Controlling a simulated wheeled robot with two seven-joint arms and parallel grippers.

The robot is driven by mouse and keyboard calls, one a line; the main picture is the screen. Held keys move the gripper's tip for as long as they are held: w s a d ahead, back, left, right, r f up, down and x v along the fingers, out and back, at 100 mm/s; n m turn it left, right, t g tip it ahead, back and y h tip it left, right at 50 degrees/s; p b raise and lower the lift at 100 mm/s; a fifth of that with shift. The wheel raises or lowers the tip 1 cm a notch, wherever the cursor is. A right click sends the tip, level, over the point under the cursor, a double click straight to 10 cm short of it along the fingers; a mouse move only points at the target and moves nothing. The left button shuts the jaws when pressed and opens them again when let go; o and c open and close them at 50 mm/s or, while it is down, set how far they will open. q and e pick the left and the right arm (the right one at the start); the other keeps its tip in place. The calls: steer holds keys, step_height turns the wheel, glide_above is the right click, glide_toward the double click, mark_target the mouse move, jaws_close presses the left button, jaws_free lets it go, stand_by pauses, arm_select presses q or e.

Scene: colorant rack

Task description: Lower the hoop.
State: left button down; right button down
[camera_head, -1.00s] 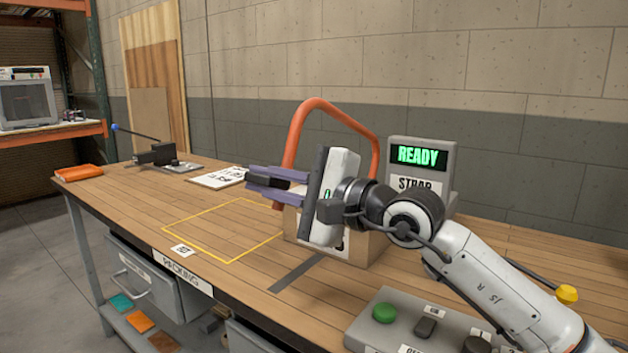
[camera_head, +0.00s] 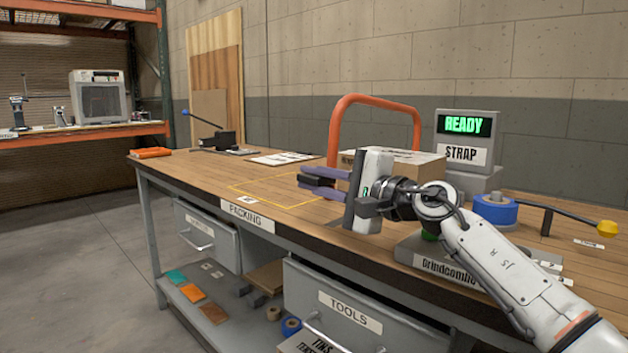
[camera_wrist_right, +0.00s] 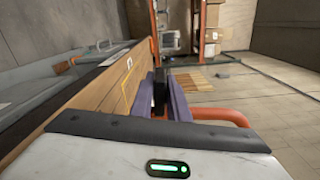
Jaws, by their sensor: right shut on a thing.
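The orange hoop (camera_head: 372,98) stands upright as an arch over the workbench, around a cardboard box (camera_head: 405,160). A black part also shows between the fingers. The hoop's foot is hidden behind my gripper. My left gripper is out of view.
A strap unit with a READY screen (camera_head: 464,125) stands right of the box. A blue tape roll (camera_head: 495,207) and a yellow-knobbed lever (camera_head: 606,228) are further right. A yellow-outlined area (camera_head: 280,188) is clear. Drawers (camera_head: 345,305) hang under the bench.

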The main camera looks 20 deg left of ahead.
steer(key=shift+f, duration=0.1)
steer(key=c, duration=1.8)
jaws_free()
steer(key=shift+o, duration=0.2)
steer(key=shift+d, duration=0.1)
steer(key=shift+s+d, duration=0.2)
steer(key=shift+d, duration=0.35)
steer(key=p+v, duration=0.1)
steer(key=v, duration=0.8)
steer(key=shift+a, duration=0.1)
